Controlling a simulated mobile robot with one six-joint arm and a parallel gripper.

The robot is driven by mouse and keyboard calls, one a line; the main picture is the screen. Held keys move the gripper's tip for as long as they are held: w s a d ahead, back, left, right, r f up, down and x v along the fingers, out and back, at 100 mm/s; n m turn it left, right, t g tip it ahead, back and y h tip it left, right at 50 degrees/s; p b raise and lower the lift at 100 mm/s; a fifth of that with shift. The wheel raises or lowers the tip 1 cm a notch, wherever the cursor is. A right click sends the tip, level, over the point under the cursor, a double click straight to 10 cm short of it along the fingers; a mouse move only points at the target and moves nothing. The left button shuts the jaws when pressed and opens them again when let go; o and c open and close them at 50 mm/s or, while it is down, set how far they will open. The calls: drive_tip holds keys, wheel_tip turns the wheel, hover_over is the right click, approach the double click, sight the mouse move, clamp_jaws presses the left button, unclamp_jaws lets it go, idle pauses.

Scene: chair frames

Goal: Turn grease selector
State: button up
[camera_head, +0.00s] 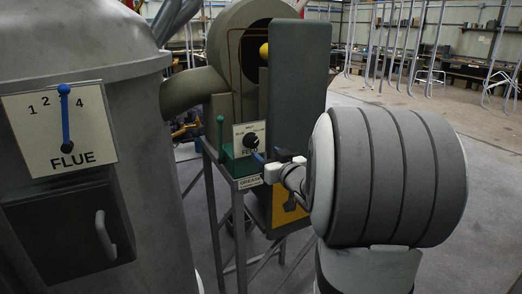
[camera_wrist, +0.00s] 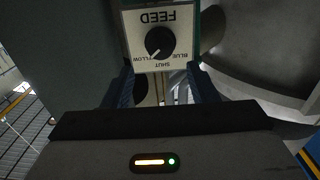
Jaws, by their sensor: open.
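A white label reading GREASE (camera_head: 252,182) sits at the front edge of the green stand (camera_head: 240,165), low in front of my gripper. Just above it is a white FEED panel with a black round knob (camera_head: 251,141). The wrist view shows the same knob (camera_wrist: 159,42) upside down, with BLUE, SHUT and a partly readable YELLOW around it. My gripper (camera_head: 262,157) is near the panel's lower edge. In the wrist view its two blue fingers (camera_wrist: 160,84) are apart, with nothing clearly held.
A grey tank with a FLUE dial (camera_head: 60,128) and its blue pointer fills the left. A green lever (camera_head: 220,133) stands left of the FEED panel. A tall grey-green panel (camera_head: 297,85) rises behind my gripper. Open floor lies at the right.

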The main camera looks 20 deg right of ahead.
sight(254, 143)
drive_tip(key=w, duration=0.4)
drive_tip(key=w+p, duration=0.1)
drive_tip(key=w, duration=0.3)
drive_tip(key=shift+w+a, duration=0.2)
drive_tip(key=shift+w, duration=0.15)
drive_tip(key=shift+s+d, duration=0.1)
drive_tip(key=shift+c, duration=0.7)
drive_tip(key=shift+s, duration=0.15)
drive_tip(key=c, duration=0.4)
drive_tip(key=n, duration=0.4)
drive_tip(key=shift+n, duration=0.3)
drive_tip(key=n, duration=0.5)
drive_tip(key=o, duration=0.8)
drive_tip(key=shift+c, duration=0.2)
